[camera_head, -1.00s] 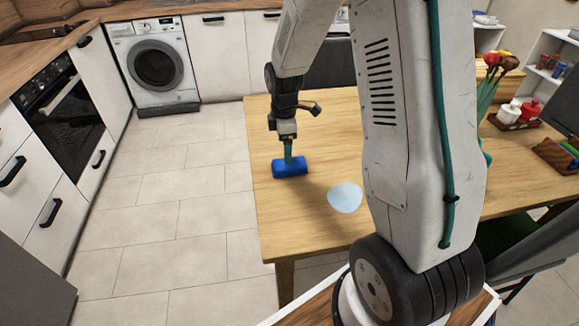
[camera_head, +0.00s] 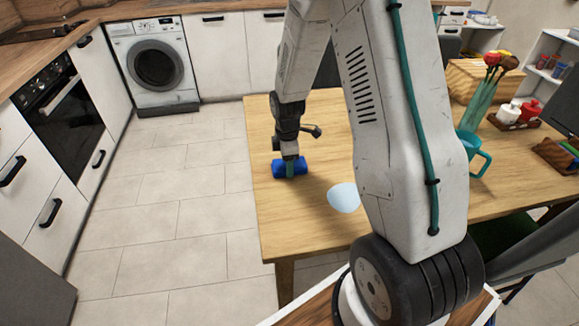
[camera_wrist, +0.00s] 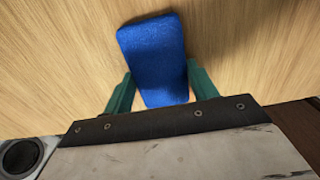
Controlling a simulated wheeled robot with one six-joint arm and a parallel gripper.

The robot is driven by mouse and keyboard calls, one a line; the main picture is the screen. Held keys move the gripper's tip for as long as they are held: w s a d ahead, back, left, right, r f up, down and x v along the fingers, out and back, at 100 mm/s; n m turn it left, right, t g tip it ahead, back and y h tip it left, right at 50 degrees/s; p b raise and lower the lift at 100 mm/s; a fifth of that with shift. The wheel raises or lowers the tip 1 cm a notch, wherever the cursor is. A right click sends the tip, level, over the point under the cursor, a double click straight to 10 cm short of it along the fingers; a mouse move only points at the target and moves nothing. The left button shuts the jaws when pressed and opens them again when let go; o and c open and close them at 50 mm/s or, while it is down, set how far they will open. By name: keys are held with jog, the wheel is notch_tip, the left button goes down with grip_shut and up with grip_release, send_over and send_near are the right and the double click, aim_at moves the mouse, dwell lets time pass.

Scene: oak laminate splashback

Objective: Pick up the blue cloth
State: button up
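The blue cloth (camera_head: 303,164) is a rolled or folded bundle on the wooden table (camera_head: 270,215), near its left edge. My gripper (camera_head: 290,170) is down at the cloth, pointing downward. In the wrist view, the cloth (camera_wrist: 153,45) lies between two green fingers, one on each side. The fingers are apart and straddle the cloth's near part. They are very close to its sides; I cannot tell if they touch it. The cloth appears to rest on the tabletop.
A pale blue round item (camera_head: 343,197) lies right of the cloth. A teal mug (camera_head: 472,155), a vase of flowers (camera_head: 484,98) and a condiment tray (camera_head: 513,120) stand at the table's right. Tiled floor lies open to the left.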

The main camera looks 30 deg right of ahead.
jog(key=shift+c, duration=0.8)
jog(key=shift+r, duration=0.15)
jog(key=shift+r, duration=0.7)
jog(key=shift+s+r, duration=0.2)
jog(key=shift+r, duration=0.85)
jog(key=s+a, duration=0.2)
jog(key=s, duration=0.2)
jog(key=s+a, duration=0.1)
jog(key=s, duration=0.4)
jog(key=s+a+r, duration=0.1)
jog(key=s+a, duration=0.1)
jog(key=s, duration=0.3)
jog(key=shift+s+a+r, duration=0.1)
jog(key=shift+s+a, duration=0.15)
jog(key=shift+a, duration=0.05)
jog(key=shift+o, duration=0.9)
jog(key=shift+c, duration=0.4)
